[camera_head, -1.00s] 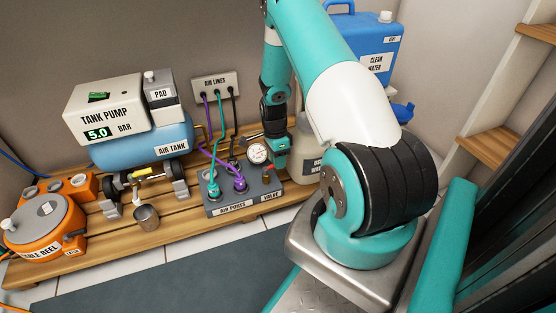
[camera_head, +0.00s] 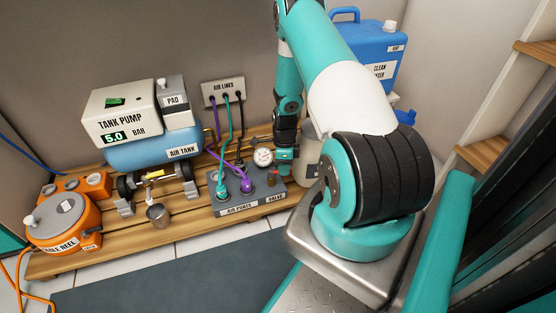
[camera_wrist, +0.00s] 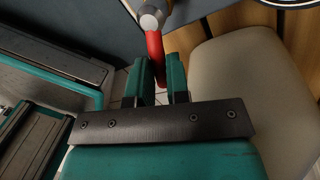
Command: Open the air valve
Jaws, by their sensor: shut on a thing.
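The air valve stands on the grey port box (camera_head: 223,209), at its right end by the VALVE label, with a small reddish-brown part (camera_head: 271,179) showing. In the wrist view its red lever (camera_wrist: 155,50) runs up to a round metal cap (camera_wrist: 151,20). My gripper (camera_head: 284,170) is at the right side of the valve in the head view. In the wrist view the two teal fingers of my gripper (camera_wrist: 161,80) are shut on the lower end of the red lever. The fingertip contact is too small to see in the head view.
A pressure gauge (camera_head: 264,157) stands just behind the valve. Green and purple hoses plug into the box on its left. A pale container (camera_wrist: 235,85) is close on the right of my gripper. The tank pump (camera_head: 120,120) and cable reel (camera_head: 68,222) are farther left.

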